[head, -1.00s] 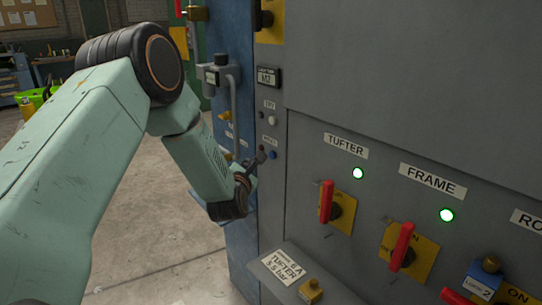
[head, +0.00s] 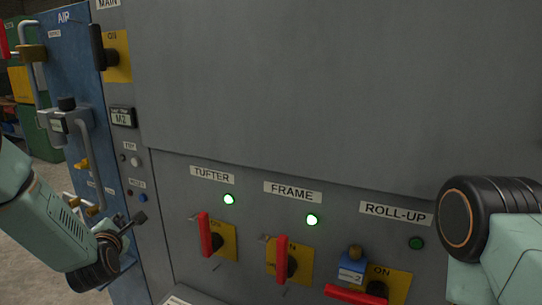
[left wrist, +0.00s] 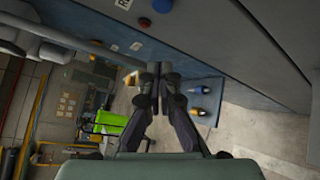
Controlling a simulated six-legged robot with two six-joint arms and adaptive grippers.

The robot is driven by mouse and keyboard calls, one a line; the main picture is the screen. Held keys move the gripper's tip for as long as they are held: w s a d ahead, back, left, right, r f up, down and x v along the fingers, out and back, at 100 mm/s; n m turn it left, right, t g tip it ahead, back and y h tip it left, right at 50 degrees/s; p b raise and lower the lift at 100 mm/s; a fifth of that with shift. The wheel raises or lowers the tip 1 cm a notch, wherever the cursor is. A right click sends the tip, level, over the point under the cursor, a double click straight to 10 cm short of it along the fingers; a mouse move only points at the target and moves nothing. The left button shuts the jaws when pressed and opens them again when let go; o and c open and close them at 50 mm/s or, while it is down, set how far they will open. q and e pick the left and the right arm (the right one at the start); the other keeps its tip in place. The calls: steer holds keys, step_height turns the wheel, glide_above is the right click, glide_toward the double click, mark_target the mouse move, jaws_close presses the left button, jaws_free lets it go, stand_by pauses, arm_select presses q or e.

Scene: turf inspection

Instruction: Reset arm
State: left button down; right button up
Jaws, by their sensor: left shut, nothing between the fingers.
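My left gripper (head: 137,220) is at the lower left of the head view, in front of the grey panel's left edge. Its fingers are closed together with nothing between them; they also show in the left wrist view (left wrist: 155,72). In the head view the fingertips appear just below a small blue button (head: 144,198); I cannot tell whether they touch anything. Part of my right arm (head: 500,225) comes in at the right edge, and its gripper is out of the picture.
The grey panel (head: 300,80) fills most of the head view. Red handles labelled TUFTER (head: 205,235) and FRAME (head: 282,260) stand upright under lit green lamps. The ROLL-UP handle (head: 355,294) lies sideways, with a blue tag (head: 351,271) and an unlit lamp. A blue AIR panel (head: 75,30) with pipes stands left.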

arm_select(q)
steer(key=s+d+f+m+g+h, duration=0.35)
steer(key=s+d+f+m, duration=0.25)
steer(key=s+f+m, duration=0.4)
steer(key=s+d+f+m+g+h, duration=0.2)
steer(key=s+d+f+m+g, duration=0.3)
steer(key=s+f+m, duration=0.45)
steer(key=s+d+f+m+g, duration=0.2)
steer(key=s+f, duration=0.1)
steer(key=s, duration=0.6)
steer(key=s+d+f+m+g+b, duration=0.1)
steer(key=s+d+f+m+g, duration=0.1)
steer(key=s, duration=0.7)
steer(key=s+d+f+m+g+b, duration=0.1)
steer(key=s+d+f+m+g, duration=0.1)
steer(key=s, duration=0.6)
steer(key=shift+s+d+f+m, duration=0.45)
steer(key=shift+f+m, duration=0.35)
steer(key=shift+m, duration=0.45)
steer(key=shift+h, duration=0.25)
